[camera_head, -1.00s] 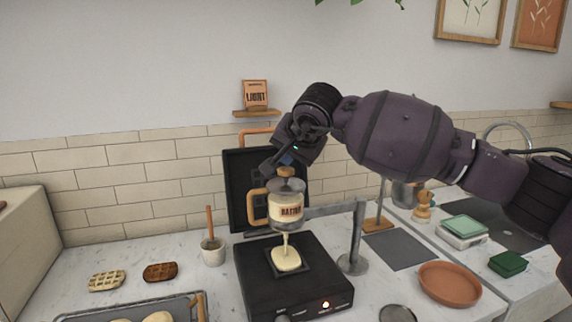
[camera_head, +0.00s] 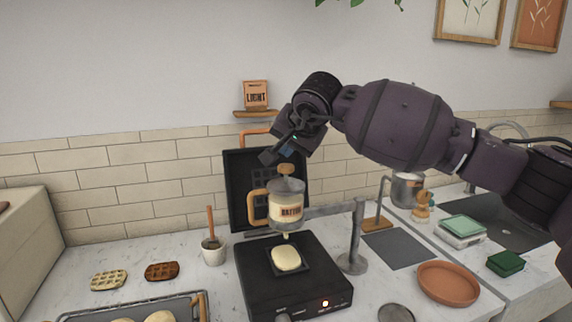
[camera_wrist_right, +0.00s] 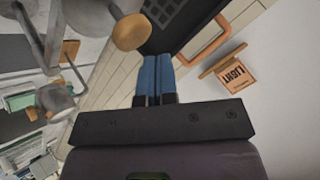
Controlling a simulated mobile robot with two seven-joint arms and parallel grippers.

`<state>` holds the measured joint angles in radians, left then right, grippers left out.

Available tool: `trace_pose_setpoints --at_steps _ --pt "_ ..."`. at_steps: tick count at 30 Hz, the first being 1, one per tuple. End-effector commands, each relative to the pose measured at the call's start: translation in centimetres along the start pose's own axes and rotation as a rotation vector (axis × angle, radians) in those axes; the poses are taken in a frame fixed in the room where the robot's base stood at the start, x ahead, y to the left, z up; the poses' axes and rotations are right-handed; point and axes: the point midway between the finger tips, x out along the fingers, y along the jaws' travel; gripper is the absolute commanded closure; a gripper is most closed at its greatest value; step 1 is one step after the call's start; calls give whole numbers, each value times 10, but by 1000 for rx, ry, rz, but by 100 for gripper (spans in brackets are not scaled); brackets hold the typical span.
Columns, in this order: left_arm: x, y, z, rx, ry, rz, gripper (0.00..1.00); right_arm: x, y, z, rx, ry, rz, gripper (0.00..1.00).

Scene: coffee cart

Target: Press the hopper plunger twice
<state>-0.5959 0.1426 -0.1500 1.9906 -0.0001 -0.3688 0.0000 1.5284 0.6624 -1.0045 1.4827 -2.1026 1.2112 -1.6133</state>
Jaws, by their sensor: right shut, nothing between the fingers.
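The batter hopper (camera_head: 286,206) hangs on its stand over the black waffle iron (camera_head: 290,283). Its wooden plunger knob (camera_head: 286,170) sticks up on top, and the knob also shows at the top of the right wrist view (camera_wrist_right: 130,32). A pale mound of batter (camera_head: 286,258) lies on the iron's lower plate. The iron's lid (camera_head: 240,190) stands open behind it. My right gripper (camera_head: 268,157) is shut and empty, above and to the left of the knob, apart from it. Its blue fingertips (camera_wrist_right: 155,78) are together in the right wrist view. My left gripper is not in view.
The hopper's metal stand (camera_head: 357,235) rises right of the iron. A cup with a brush (camera_head: 214,252) stands to the left. Two waffle pieces (camera_head: 161,271) and a tray (camera_head: 190,305) lie at left; a terracotta dish (camera_head: 448,284) sits at right.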

Motion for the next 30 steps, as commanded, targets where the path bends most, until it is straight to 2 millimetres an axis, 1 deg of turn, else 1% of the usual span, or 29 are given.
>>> trace_pose_setpoints --at_steps 7,14,24,30 --pt "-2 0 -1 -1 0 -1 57 -3 -2 -2 0 1 -1 100" --pt "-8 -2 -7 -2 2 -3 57 -17 -12 -11 -1 3 -2 100" --pt "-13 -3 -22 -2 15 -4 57 -35 -25 -24 -1 2 -1 100" --pt "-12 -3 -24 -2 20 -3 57 -35 -26 -25 0 0 0 100"
